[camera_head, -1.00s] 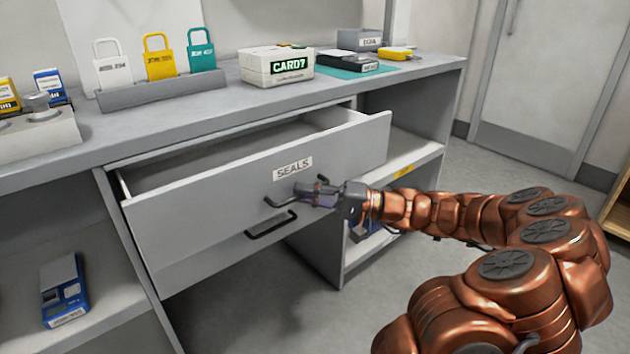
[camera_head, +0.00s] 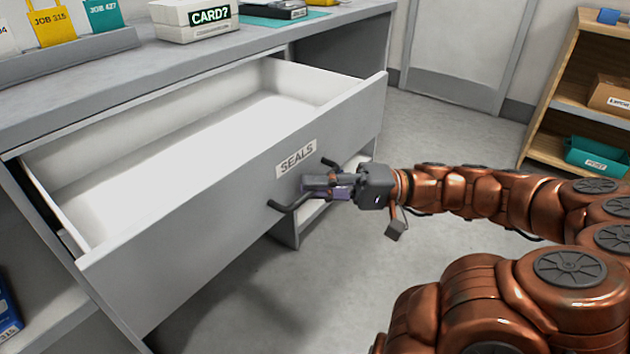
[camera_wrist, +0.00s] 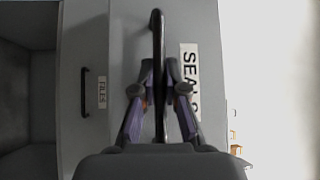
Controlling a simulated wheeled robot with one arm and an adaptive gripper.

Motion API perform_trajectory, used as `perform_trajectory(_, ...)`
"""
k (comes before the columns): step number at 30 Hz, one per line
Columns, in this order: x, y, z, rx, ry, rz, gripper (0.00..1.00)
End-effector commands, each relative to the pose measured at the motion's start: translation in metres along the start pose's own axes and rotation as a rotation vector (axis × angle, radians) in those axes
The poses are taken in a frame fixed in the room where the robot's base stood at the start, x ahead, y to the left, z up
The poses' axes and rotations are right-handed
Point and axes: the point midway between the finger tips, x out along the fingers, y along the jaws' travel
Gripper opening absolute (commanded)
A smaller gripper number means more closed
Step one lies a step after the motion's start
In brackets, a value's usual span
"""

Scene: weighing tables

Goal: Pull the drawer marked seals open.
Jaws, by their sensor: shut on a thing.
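The drawer marked SEALS (camera_head: 225,205) stands well out from the grey bench in the head view, and its white inside looks empty. Its label (camera_head: 296,158) is on the front, above the dark bar handle (camera_head: 284,205). My gripper (camera_head: 318,187) is shut on this handle. In the wrist view the fingers of my gripper (camera_wrist: 160,75) close from both sides on the handle (camera_wrist: 158,35), and the SEALS label (camera_wrist: 189,90) lies just right of it.
A second handle (camera_wrist: 85,92) with a label reading FILES shows in the wrist view. On the bench top (camera_head: 160,62) stand a white CARD? box (camera_head: 180,22) and job tags in a holder (camera_head: 70,52). A wooden shelf (camera_head: 560,90) is at the right. The floor before the drawer is clear.

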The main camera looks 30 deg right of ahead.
Motion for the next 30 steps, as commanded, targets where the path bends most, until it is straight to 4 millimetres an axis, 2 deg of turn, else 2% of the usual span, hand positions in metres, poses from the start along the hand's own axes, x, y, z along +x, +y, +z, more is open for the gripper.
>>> perform_trajectory(8,-0.001,0.001,-0.001,0.000,0.004,0.002,0.00)
perform_trajectory(9,-0.001,0.001,-0.001,0.000,0.004,0.002,0.14)
perform_trajectory(16,-0.001,0.000,0.000,-0.001,0.003,0.001,0.37)
perform_trajectory(25,-0.001,0.000,0.000,-0.001,0.003,0.001,0.37)
perform_trajectory(30,-0.014,0.000,-0.001,-0.002,0.005,0.001,0.37)
